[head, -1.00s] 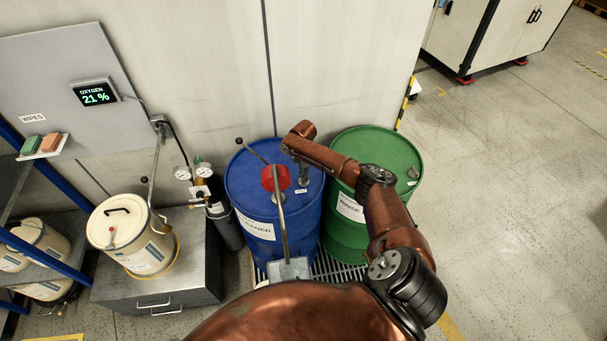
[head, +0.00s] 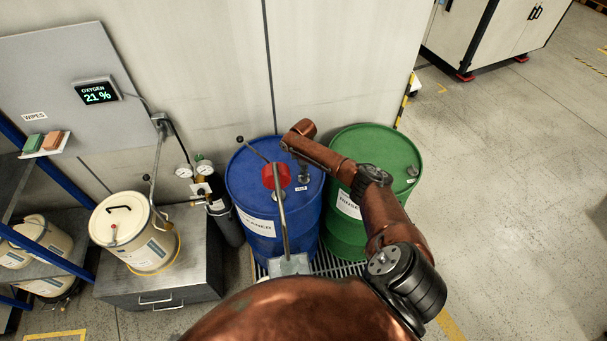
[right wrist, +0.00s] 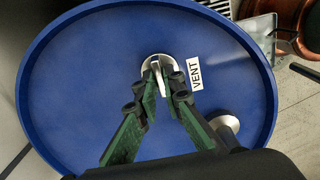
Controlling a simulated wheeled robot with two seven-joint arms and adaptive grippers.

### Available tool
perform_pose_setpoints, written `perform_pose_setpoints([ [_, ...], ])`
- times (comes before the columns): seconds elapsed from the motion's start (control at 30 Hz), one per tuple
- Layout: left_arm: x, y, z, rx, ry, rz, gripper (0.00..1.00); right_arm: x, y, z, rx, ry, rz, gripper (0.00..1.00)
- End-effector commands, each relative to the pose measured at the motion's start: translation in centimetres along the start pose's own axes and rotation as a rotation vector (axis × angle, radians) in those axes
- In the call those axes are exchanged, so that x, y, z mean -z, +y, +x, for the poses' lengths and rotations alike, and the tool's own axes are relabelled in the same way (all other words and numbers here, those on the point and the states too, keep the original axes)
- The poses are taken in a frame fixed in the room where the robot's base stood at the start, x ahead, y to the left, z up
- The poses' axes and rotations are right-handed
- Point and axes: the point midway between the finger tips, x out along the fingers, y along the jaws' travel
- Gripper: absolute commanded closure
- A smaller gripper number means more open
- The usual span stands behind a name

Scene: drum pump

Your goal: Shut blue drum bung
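The blue drum (head: 250,185) stands upright at the middle of the head view. Its lid (right wrist: 90,85) fills much of the right wrist view. The metal drum bung (right wrist: 157,66) sits in the lid beside a white VENT label (right wrist: 196,74), with a raised grip on top. My right gripper (right wrist: 160,84) has its green fingers close together on both sides of that grip and looks shut on it. How far the bung is turned in cannot be told. In the head view my right arm hides part of the lid. My left gripper is not in view.
A green drum (head: 345,235) stands right of the blue one. A second round metal fitting (right wrist: 226,124) is on the lid. A white bucket (head: 125,225) stands left. Floor at right is clear.

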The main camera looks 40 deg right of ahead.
Motion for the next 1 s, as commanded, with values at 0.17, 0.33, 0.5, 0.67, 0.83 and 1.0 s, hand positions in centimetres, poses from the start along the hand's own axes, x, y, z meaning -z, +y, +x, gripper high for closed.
perform_pose_setpoints([
  [0.17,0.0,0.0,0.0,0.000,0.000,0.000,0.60,-0.1,0.1,-0.1,-0.001,-0.001,0.000,0.79],
  [0.33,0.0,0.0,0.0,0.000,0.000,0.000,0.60,0.0,0.1,-0.1,-0.001,0.000,-0.001,0.75],
  [0.5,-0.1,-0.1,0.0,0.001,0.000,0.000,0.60,0.1,0.1,-0.1,-0.001,0.000,-0.002,0.75],
  [0.67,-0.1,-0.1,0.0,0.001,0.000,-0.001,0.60,0.0,0.1,-1.4,-0.003,0.001,-0.003,0.75],
  [0.83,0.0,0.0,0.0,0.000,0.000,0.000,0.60,0.0,0.2,-4.8,-0.005,0.001,-0.003,0.75],
  [1.0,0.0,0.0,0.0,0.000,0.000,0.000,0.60,0.0,0.1,-8.3,-0.003,0.001,-0.003,0.75],
])
